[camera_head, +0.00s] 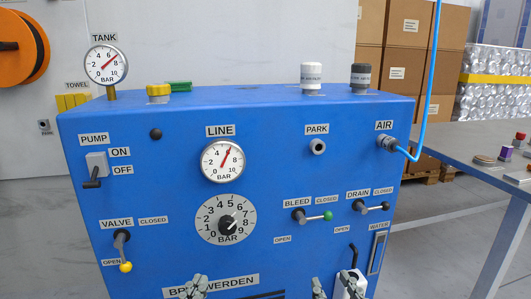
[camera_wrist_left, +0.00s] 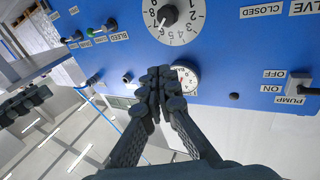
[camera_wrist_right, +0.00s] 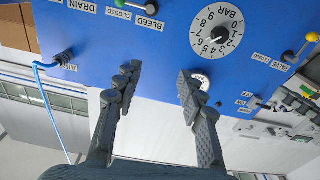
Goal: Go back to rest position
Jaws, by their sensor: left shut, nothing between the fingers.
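My left gripper (camera_head: 193,287) is at the bottom edge of the head view, in front of the blue panel (camera_head: 180,190). In the left wrist view its fingers (camera_wrist_left: 162,85) are together with nothing between them. My right gripper (camera_head: 333,288) is at the bottom right of the panel. In the right wrist view its fingers (camera_wrist_right: 157,85) are spread apart and empty. Both grippers point at the panel front, and neither visibly holds a control. The valve lever (camera_head: 122,250) hangs down toward OPEN. The bleed lever (camera_head: 312,216) and drain lever (camera_head: 370,207) lie level, toward CLOSED.
A line gauge (camera_head: 223,161) and round dial (camera_head: 226,220) sit mid-panel; a tank gauge (camera_head: 106,65) stands above. A blue hose (camera_head: 430,90) runs to the AIR port at right. A grey table (camera_head: 450,150) is right.

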